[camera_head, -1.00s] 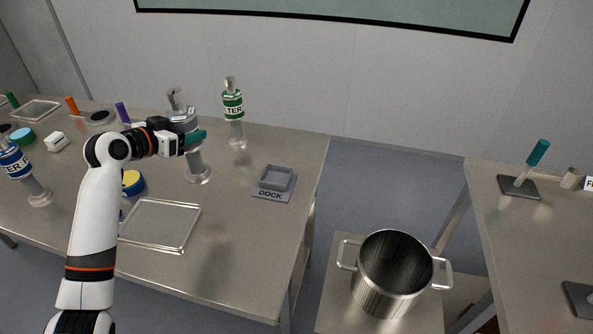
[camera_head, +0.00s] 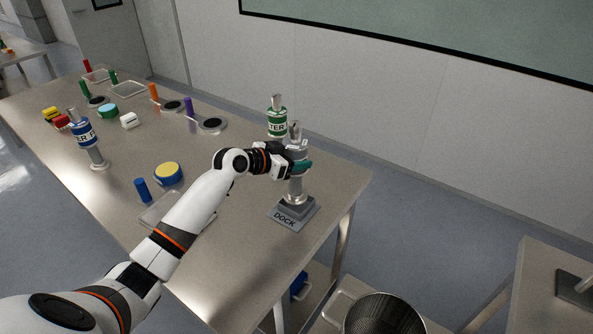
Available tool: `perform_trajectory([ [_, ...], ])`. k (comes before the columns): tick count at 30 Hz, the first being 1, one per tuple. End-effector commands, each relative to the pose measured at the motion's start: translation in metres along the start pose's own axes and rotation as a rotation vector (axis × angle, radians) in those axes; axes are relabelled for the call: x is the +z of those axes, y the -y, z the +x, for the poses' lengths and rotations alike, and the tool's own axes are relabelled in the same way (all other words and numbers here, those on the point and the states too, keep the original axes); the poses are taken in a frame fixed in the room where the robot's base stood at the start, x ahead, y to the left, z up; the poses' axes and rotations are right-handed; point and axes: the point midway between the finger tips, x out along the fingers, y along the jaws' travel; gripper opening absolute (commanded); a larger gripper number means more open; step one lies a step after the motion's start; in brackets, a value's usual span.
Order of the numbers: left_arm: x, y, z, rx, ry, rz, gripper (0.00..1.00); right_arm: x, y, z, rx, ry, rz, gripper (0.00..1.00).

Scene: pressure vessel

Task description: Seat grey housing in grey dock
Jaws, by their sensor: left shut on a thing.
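The grey housing (camera_head: 296,187) is an upright cylinder on a clear stem with a round foot. My left gripper (camera_head: 299,166), with teal fingertips, is shut around its upper body. The grey dock (camera_head: 291,216) is a square raised block on a plate marked DOCK, near the right end of the bench. The housing's foot is right over the dock's block and hides its recess. I cannot tell whether the foot is down inside the recess or just above it. My right gripper is not in view.
A green-labelled filter (camera_head: 277,118) stands close behind the housing. A blue-labelled filter (camera_head: 84,133) stands at the left of the bench (camera_head: 245,250). A clear tray (camera_head: 158,209) lies partly under my left arm. A steel pot (camera_head: 382,316) is below, at the front right.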

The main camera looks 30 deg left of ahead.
Motion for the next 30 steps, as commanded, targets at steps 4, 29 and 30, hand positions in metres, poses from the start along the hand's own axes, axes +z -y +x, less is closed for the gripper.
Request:
perform_trajectory([
  [4,-0.015,0.001,0.006,0.0,0.001,-0.004,0.21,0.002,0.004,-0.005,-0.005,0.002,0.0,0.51],
  [29,-0.039,0.0,0.016,0.0,0.0,0.0,0.78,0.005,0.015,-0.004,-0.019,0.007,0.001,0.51],
  [30,-0.039,0.0,0.016,0.0,0.0,0.0,0.78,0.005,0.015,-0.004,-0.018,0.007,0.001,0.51],
])
